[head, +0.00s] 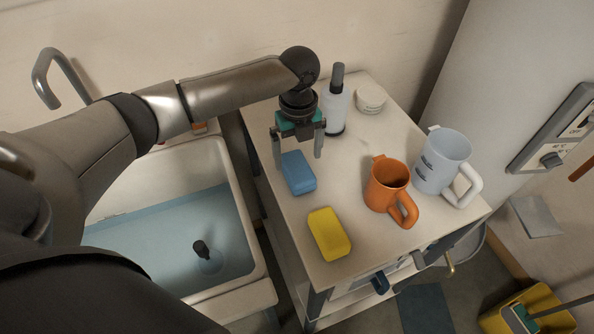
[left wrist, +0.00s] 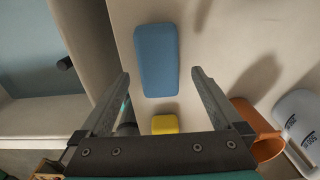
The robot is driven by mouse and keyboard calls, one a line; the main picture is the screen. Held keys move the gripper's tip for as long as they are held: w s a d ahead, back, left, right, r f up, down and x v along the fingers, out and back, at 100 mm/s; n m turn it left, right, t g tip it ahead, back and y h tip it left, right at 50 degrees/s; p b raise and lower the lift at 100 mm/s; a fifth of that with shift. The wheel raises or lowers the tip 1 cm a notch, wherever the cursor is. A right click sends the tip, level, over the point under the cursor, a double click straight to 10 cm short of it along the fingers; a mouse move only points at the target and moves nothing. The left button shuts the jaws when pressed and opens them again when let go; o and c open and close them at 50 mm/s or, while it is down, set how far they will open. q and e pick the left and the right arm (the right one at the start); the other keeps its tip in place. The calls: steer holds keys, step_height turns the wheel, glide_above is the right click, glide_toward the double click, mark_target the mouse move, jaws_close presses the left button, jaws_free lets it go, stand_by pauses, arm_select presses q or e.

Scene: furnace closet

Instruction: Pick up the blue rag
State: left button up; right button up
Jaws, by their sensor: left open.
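The blue rag (head: 299,175) looks like a thick, rounded rectangular pad lying flat on the white cart top. It also shows in the left wrist view (left wrist: 156,60), where its lower end lies between my two fingertips in the picture. My left gripper (head: 298,158) is open and empty, pointing down above the far end of the rag. Its fingers also show in the left wrist view (left wrist: 161,74), one to each side. I cannot tell the exact height between the fingertips and the rag. My right gripper is not in view.
A yellow pad (head: 329,234) lies nearer on the cart top (head: 350,185). An orange mug (head: 388,185) and a pale blue mug (head: 441,162) stand to the right. A bottle (head: 335,105) and a white round stack (head: 371,98) stand behind. A sink with water (head: 170,235) is left.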

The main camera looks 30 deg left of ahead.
mark_target(297, 166)
arm_select(q)
step_height(297, 166, down, 5)
steer(key=shift+a+r+b, duration=0.1)
steer(key=shift+a+b, duration=0.05)
steer(key=shift+b, duration=0.3)
steer(key=shift+c, duration=0.6)
steer(key=c, duration=1.2)
steer(key=shift+o, duration=0.2)
steer(key=shift+r, duration=0.15)
